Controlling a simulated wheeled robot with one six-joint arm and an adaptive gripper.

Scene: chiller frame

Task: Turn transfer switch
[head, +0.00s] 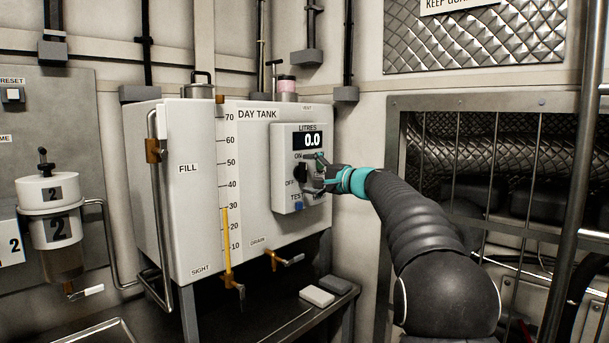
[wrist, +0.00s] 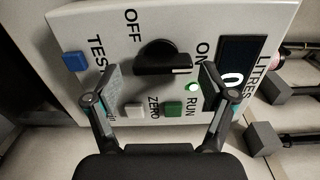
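A black rotary switch (wrist: 163,57) is on the grey control panel (head: 283,150) on the front of the day tank. It also shows in the head view (head: 300,174), partly beside my gripper. Labels OFF, ON and TEST surround it. In the wrist view its bar lies nearly level, with the white-marked end on the ON side. My gripper (wrist: 162,78) is open, one finger on each side of the switch bar, with gaps visible at both ends. In the head view my gripper (head: 318,173) is at the panel face. I cannot tell whether the fingertips touch the panel.
A display (head: 309,140) reads 0.0. The drain valve (head: 285,259) juts out below. A barred metal frame (head: 480,103) stands right.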

